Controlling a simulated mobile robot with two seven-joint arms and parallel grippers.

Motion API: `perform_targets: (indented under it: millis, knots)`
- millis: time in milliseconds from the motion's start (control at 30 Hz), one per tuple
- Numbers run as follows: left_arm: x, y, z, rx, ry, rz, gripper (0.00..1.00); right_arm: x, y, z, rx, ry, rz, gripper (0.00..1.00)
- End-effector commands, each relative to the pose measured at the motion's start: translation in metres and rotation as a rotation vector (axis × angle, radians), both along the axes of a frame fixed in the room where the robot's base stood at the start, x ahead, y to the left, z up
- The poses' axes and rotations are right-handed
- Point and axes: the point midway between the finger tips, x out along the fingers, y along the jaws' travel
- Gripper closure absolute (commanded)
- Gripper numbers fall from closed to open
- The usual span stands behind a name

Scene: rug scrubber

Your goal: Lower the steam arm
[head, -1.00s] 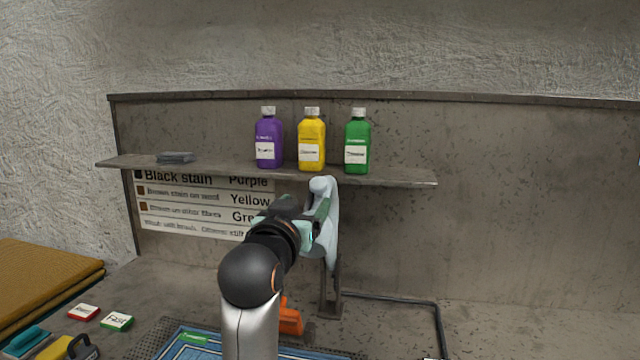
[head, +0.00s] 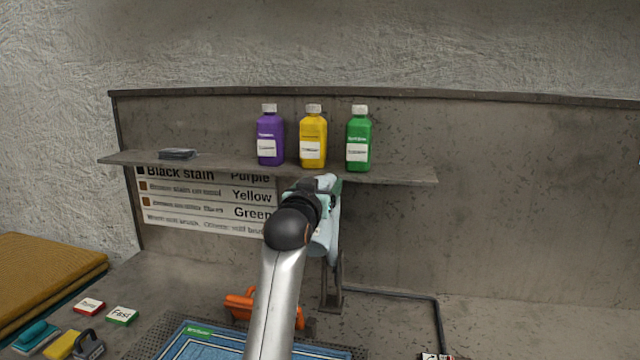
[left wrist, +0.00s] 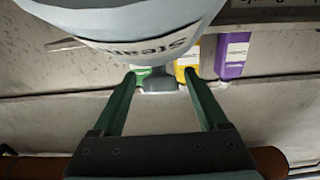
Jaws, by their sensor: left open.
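The steam arm (head: 326,238) is a pale blue raised piece on a dark upright bracket (head: 331,292), in front of the wall. It stands close to vertical, its top near the shelf's front edge, and my left arm covers part of it. In the left wrist view its pale body (left wrist: 150,15) shows lettering, with a grey end (left wrist: 160,84) below it. My left gripper (left wrist: 160,73) is open; its green fingers appear on either side of that grey end. Contact cannot be told. In the head view the gripper is mostly hidden behind my wrist. My right gripper is not in view.
A shelf (head: 400,176) holds purple (head: 270,136), yellow (head: 313,138) and green (head: 358,140) bottles just above the steam arm. An orange part (head: 240,306) and a blue rug (head: 205,345) lie below my arm. Buttons (head: 122,316) and brushes are at left. The right counter is mostly clear.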

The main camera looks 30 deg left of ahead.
Motion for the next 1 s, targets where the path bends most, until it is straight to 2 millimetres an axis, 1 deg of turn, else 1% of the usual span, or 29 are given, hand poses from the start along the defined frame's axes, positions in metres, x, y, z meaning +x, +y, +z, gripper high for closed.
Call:
perform_targets:
  millis: [167,267,833,867,1000]
  knots:
    - [-0.0001,0.0001,0.0002,0.0,-0.001,0.0,0.23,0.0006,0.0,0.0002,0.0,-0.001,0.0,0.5]
    - [-0.0002,-0.0001,0.0002,0.0,-0.001,0.0,0.34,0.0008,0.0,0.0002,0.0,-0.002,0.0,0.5]
    - [-0.0003,-0.0002,0.0002,0.0,-0.001,0.0,0.98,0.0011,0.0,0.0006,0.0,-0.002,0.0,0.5]
    - [-0.0003,-0.0002,0.0002,0.0,0.0,0.0,1.0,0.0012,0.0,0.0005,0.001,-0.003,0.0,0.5]
    - [-0.0003,-0.0001,0.0002,0.0,0.0,0.0,1.0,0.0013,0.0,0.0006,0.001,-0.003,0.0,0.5]
